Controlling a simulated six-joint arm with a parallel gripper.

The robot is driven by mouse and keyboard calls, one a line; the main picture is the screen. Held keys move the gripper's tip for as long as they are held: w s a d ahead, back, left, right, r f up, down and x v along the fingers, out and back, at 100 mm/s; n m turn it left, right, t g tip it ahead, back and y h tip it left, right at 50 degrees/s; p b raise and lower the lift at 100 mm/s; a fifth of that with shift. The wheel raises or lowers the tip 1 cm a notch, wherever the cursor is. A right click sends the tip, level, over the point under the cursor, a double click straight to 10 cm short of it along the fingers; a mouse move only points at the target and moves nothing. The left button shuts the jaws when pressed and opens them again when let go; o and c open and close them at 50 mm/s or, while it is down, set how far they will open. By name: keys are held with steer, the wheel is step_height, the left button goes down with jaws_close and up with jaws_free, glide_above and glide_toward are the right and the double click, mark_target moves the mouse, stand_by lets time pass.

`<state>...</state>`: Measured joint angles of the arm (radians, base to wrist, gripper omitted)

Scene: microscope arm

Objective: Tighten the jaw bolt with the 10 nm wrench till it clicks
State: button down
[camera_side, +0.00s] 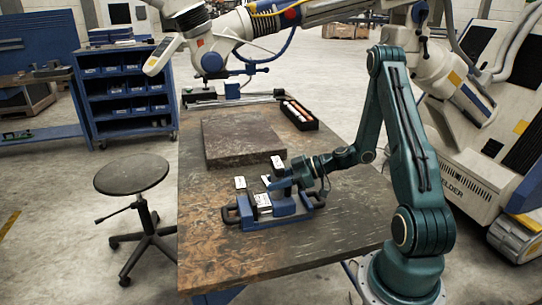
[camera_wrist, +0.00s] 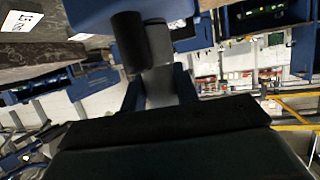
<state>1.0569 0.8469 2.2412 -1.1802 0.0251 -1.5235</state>
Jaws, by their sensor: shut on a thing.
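A blue vise (camera_side: 279,207) with pale metal jaws sits near the middle of the dark worktable. My gripper (camera_side: 287,182) is right at the vise, over its right part, and hides some of it. In the wrist view my gripper (camera_wrist: 160,92) is shut on a grey and dark shaft-like piece, which looks like the wrench (camera_wrist: 160,84). A black cylinder (camera_wrist: 130,40) and a blue body stand just beyond it. The jaw bolt cannot be made out, nor whether the wrench touches it. The wrench's torque marking is not visible.
A raised dark slab (camera_side: 241,140) and a black tray (camera_side: 299,115) lie farther back. The worktable's (camera_side: 215,262) front left is clear. A stool (camera_side: 131,175) stands left.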

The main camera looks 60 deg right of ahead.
mark_target(278, 162)
steer(key=shift+r+m+t+h, duration=0.1)
steer(key=shift+m+t+h, duration=0.2)
steer(key=shift+m+h, duration=0.7)
steer(key=shift+h, duration=0.1)
steer(key=shift+w+m+t+h, duration=0.1)
steer(key=shift+m+t+h, duration=0.5)
steer(key=shift+m+h, duration=1.1)
steer(key=shift+n+y, duration=0.3)
steer(key=shift+n, duration=0.2)
steer(key=shift+r, duration=0.15)
steer(key=shift+r, duration=2.85)
